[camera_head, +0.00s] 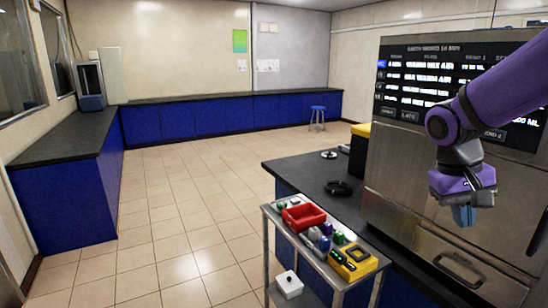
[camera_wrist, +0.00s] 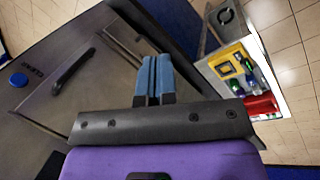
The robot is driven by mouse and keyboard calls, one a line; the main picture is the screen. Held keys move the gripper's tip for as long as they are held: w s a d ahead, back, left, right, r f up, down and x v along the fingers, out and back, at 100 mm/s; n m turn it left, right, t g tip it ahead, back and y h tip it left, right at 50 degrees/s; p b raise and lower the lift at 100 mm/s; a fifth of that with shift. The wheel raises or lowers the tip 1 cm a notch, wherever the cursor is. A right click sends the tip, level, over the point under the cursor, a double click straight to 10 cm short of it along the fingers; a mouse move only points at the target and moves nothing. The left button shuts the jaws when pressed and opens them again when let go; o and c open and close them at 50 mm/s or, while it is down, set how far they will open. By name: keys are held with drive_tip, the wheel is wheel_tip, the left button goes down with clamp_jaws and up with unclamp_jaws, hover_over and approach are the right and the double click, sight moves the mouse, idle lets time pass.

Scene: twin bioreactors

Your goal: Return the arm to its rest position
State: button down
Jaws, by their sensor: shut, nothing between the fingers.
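My purple arm reaches in from the right in the head view. My gripper (camera_head: 463,216) hangs fingers down in front of the steel machine (camera_head: 400,165), with blue fingertips together and empty. In the wrist view my gripper (camera_wrist: 155,62) shows its two blue fingers side by side, shut with nothing between them. The machine's front with its dark handle and blue button (camera_wrist: 18,80) lies beyond the fingers. Part of the machine's lit screen (camera_head: 430,85) is hidden behind my arm.
A metal cart (camera_head: 335,277) carries a red bin (camera_head: 303,217), a yellow device (camera_head: 353,262) and small bottles. A dark counter (camera_head: 310,178) stands behind it. A blue stool (camera_head: 318,117) and blue cabinets line the far wall. The tiled floor at left is clear.

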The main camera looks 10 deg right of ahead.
drive_tip(key=s+a+r+n+t+y, duration=0.3)
drive_tip(key=s+a+r+t, duration=0.4)
drive_tip(key=s+a, duration=0.2)
drive_tip(key=shift+s+a+r, duration=0.15)
drive_tip(key=shift+a+r, duration=0.1)
drive_tip(key=shift+r, duration=0.15)
drive_tip(key=shift+s+d, duration=0.1)
